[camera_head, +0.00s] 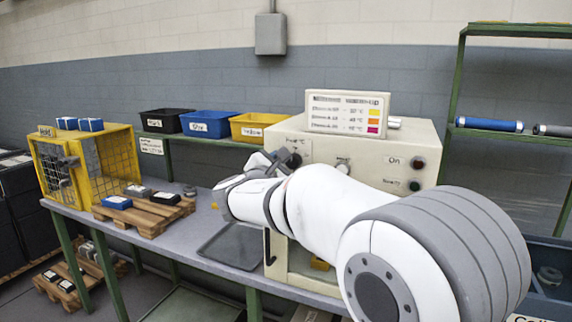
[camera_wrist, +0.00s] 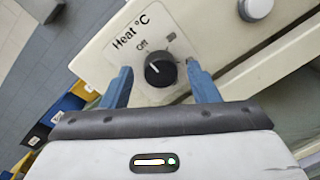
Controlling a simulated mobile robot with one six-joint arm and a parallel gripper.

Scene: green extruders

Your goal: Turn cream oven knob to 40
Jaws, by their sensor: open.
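The cream oven (camera_head: 330,150) stands on the bench. Its black round heat knob (camera_wrist: 160,70) shows in the wrist view on a plate labelled "Heat °C". The knob's white pointer line aims to the upper left, towards "Off". Another mark lies to the upper right of the knob, too small to read. My gripper (camera_wrist: 158,68) is open, with one blue finger on each side of the knob. A gap shows between each finger and the knob. In the head view my gripper (camera_head: 278,160) is at the oven's upper left front, partly covering the knob area.
A sign with coloured rows (camera_head: 348,113) stands on the oven. A silver knob (camera_wrist: 257,8) is near the gripper. A dark tray (camera_head: 232,245), a wooden pallet (camera_head: 150,217) and a yellow cage (camera_head: 105,160) are on the bench to the left.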

